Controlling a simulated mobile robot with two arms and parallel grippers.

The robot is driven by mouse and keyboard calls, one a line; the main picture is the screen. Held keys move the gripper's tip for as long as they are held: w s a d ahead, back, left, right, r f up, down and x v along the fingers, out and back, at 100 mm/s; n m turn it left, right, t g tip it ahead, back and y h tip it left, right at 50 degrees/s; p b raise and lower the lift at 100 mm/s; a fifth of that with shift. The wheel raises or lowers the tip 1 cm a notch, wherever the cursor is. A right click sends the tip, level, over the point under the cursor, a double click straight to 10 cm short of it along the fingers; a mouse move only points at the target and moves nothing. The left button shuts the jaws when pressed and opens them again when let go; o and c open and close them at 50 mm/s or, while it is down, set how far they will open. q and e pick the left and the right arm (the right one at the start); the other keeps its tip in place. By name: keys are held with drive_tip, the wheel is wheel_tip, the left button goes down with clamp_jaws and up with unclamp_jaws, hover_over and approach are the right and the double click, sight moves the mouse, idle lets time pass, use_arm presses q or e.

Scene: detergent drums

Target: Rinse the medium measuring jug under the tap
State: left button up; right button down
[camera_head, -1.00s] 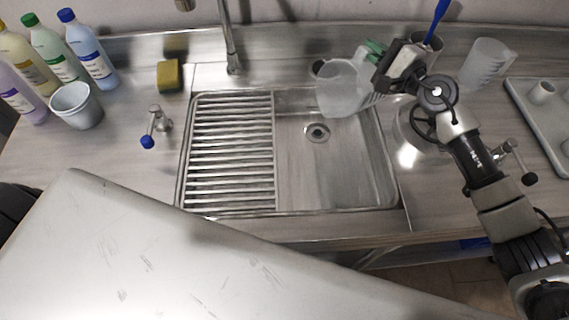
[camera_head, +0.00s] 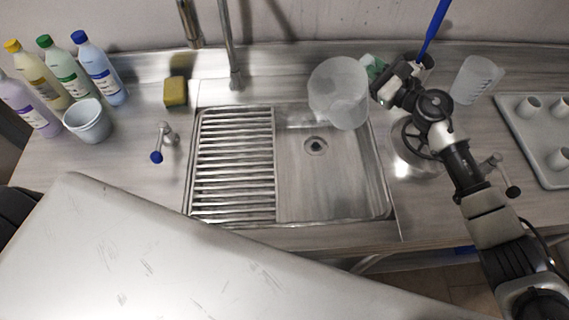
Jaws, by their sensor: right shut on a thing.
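A translucent measuring jug (camera_head: 340,93) hangs over the back right part of the sink basin (camera_head: 330,185). My right gripper (camera_head: 386,84) is at its right side, shut on it. A green piece (camera_head: 374,66) shows beside the jug near the jaws; the handle is mostly hidden. The tap's upright pipe (camera_head: 229,50) stands behind the sink, and its hanging spout (camera_head: 189,22) is at the top edge, left of the jug and apart from it. I see no water running. A second translucent jug (camera_head: 476,79) stands on the counter to the right. My left gripper is not in view.
A slatted drainer (camera_head: 235,165) covers the sink's left half. A blue-tipped lever (camera_head: 159,142), yellow sponge (camera_head: 175,92), grey bucket (camera_head: 88,121) and several bottles (camera_head: 97,67) stand left. A tray (camera_head: 530,150) with white cups is at right. A large pale surface covers the lower left.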

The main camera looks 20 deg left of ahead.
drive_tip(key=r+m+p, duration=0.1)
drive_tip(key=m, duration=0.1)
drive_tip(key=r+m+p, duration=0.1)
drive_tip(key=m+p, duration=0.1)
drive_tip(key=shift+m+p, duration=0.35)
drive_tip(key=shift+m, duration=0.05)
drive_tip(key=shift+f+m, duration=0.1)
drive_tip(key=shift+m, duration=0.2)
idle(0.3)
